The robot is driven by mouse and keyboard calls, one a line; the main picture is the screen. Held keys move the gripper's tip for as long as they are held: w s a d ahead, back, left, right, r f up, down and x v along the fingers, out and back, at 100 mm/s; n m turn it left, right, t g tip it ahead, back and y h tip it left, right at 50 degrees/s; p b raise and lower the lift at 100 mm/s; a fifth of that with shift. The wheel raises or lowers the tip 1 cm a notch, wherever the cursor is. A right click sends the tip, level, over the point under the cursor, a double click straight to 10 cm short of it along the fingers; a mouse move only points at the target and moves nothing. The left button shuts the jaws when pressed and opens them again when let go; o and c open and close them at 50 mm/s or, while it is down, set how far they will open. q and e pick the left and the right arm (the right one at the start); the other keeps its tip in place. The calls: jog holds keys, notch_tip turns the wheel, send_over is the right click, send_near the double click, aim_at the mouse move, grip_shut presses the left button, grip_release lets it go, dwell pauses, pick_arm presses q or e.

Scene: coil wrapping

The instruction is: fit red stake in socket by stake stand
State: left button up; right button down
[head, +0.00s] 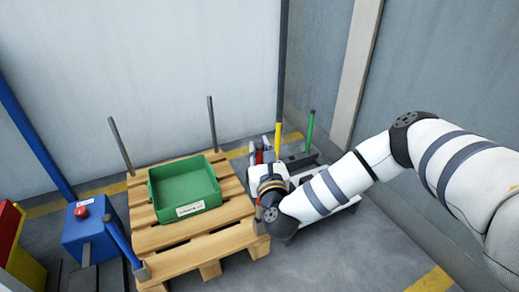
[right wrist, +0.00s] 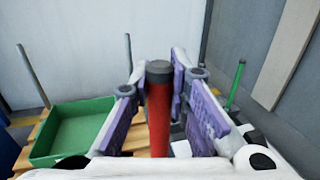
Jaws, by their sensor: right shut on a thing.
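The red stake (right wrist: 159,118) with a dark grey cap stands upright between the purple finger pads of my right gripper (right wrist: 158,98), which is shut on it. In the head view my right gripper (head: 264,157) is beside the pallet's right edge, largely hidden by my wrist. The stake's lower end is hidden in both views. The dark stake stand (head: 299,160) is just right of the gripper, with a green stake (head: 310,130) upright in it. A small socket (head: 260,222) is at the pallet's near right corner. My left gripper is not in view.
A wooden pallet (head: 180,262) carries a green tray (head: 185,190). Two grey stakes (head: 120,146) (head: 212,124) rise at its back, and a blue stake (head: 121,243) at its near left corner. A blue box (head: 88,232) with a red button stands left. Floor is clear at front right.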

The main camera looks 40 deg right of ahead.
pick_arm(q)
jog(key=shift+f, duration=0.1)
pick_arm(e)
jog(key=shift+f, duration=0.15)
